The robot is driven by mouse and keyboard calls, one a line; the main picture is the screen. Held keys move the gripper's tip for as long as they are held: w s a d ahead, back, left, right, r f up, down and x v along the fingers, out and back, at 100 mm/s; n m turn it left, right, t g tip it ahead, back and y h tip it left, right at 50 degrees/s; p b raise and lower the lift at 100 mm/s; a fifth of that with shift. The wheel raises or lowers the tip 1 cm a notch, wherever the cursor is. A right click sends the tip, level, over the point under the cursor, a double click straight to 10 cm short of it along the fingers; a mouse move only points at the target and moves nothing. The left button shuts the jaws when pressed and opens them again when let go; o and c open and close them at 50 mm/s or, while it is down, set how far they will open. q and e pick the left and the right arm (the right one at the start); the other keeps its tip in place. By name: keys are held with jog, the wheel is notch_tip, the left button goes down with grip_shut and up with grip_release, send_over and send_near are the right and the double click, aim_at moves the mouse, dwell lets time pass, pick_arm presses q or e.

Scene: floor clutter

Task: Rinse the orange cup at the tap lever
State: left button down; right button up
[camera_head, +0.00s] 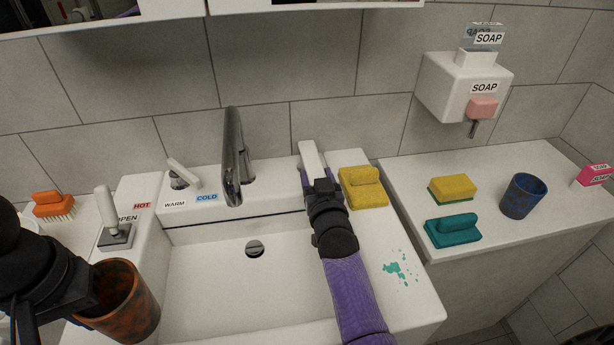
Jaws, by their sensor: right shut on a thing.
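The tap lever (183,173) is white on a chrome base, left of the chrome tap (233,160), behind the labels HOT, WARM and COLD. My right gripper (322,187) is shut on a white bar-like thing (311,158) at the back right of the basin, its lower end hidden.
A second white lever (107,208) marked OPEN stands on the left ledge. A yellow sponge (363,188) lies right of my right gripper. The right counter holds a yellow sponge (452,189), a teal sponge (452,231) and a blue cup (523,195). The basin (225,275) is empty.

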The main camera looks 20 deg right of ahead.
grip_shut()
